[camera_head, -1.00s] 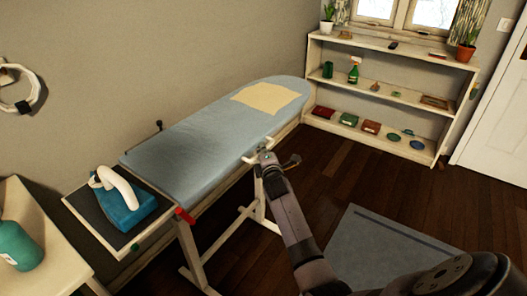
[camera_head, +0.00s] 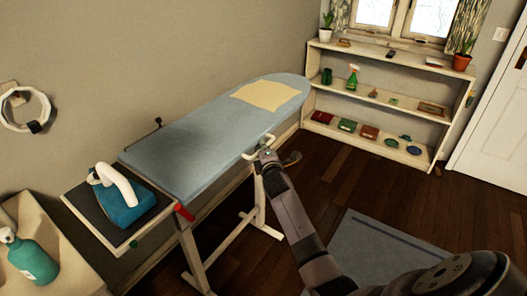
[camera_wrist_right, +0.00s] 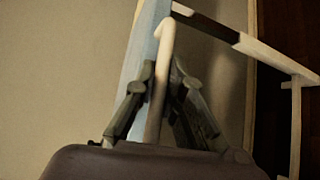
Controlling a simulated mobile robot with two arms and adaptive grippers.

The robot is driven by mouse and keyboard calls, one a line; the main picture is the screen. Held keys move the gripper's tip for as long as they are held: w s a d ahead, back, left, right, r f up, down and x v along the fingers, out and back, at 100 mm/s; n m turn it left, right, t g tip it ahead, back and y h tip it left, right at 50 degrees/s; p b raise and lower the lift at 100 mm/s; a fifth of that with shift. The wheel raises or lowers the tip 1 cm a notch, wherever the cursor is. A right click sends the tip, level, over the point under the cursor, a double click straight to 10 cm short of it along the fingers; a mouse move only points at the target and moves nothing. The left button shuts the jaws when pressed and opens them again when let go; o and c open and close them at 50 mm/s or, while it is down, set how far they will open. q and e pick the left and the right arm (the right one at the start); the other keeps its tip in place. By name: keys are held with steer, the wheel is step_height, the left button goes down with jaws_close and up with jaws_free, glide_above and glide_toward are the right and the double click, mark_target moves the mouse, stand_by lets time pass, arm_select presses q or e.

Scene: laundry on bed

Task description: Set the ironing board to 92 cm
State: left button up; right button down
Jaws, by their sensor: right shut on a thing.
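The ironing board (camera_head: 205,140), with a blue cover and a pale cloth (camera_head: 267,94) on its far half, stands on white legs along the wall. My right gripper (camera_head: 266,152) is at the board's near long edge, shut on a pale bar-like handle (camera_head: 249,155). In the right wrist view, this handle (camera_wrist_right: 160,75) runs up between the two fingers of the gripper (camera_wrist_right: 158,88). A red lever (camera_head: 184,212) sits under the board's near left corner. No height reading is legible. My left gripper is out of view.
A blue iron (camera_head: 122,196) rests on the tray (camera_head: 78,205) at the board's left end. A side table (camera_head: 62,235) with a teal bottle (camera_head: 33,259) is at lower left. A shelf (camera_head: 385,51) stands at the back right. A grey mat (camera_head: 375,255) lies on the floor.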

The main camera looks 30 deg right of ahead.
steer(key=shift+w+d+r, duration=0.1)
steer(key=shift+r, duration=0.5)
steer(key=c, duration=1.7)
jaws_free()
steer(key=shift+o, duration=0.2)
steer(key=shift+f, duration=0.2)
steer(key=shift+f, duration=0.1)
steer(key=shift+s, duration=0.25)
steer(key=v, duration=1.1)
steer(key=shift+s+a, duration=0.25)
steer(key=shift+s, duration=0.05)
